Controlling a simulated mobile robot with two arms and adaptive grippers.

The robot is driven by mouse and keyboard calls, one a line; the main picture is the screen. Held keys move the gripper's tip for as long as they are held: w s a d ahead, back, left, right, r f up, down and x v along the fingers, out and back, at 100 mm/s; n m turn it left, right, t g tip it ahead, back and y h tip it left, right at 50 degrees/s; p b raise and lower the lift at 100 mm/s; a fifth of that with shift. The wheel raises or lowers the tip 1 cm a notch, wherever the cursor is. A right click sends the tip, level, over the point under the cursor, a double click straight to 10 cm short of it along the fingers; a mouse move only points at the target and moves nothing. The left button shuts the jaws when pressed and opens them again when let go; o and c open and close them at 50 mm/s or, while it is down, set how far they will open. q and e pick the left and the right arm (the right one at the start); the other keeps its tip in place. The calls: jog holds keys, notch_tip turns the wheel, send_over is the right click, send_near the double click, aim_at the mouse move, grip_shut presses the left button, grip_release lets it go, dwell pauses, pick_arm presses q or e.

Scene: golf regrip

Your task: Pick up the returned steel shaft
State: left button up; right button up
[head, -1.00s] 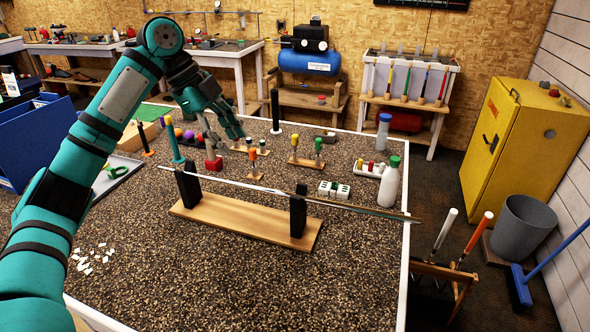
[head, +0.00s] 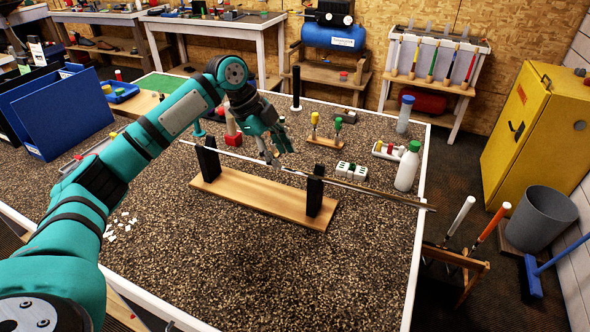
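The long, thin steel shaft (head: 385,191) lies across two black uprights on a wooden stand in the head view. Its right end reaches past the table's right edge. The stand has a pale wooden base (head: 262,196), a left black upright (head: 208,160) and a right black upright (head: 315,194). My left gripper (head: 277,156) points down between the uprights, close to the shaft's middle. Its fingers look apart, with nothing seen held; whether they touch the shaft is unclear. My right gripper is out of view.
A white bottle with a green cap (head: 407,168) and a white block with green marks (head: 349,172) stand behind the shaft's right part. A small peg stand (head: 325,142) is farther back. The speckled tabletop in front (head: 260,270) is mostly clear.

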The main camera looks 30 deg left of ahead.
aim_at(290, 170)
pick_arm(q)
jog(key=x, duration=0.1)
jog(key=p+x, duration=0.1)
jog(key=x, duration=0.2)
jog(key=shift+w+d+f+p, duration=0.1)
jog(key=shift+w+d+p, duration=0.15)
jog(key=shift+d+p, duration=0.1)
jog(key=shift+f, duration=0.25)
grip_shut()
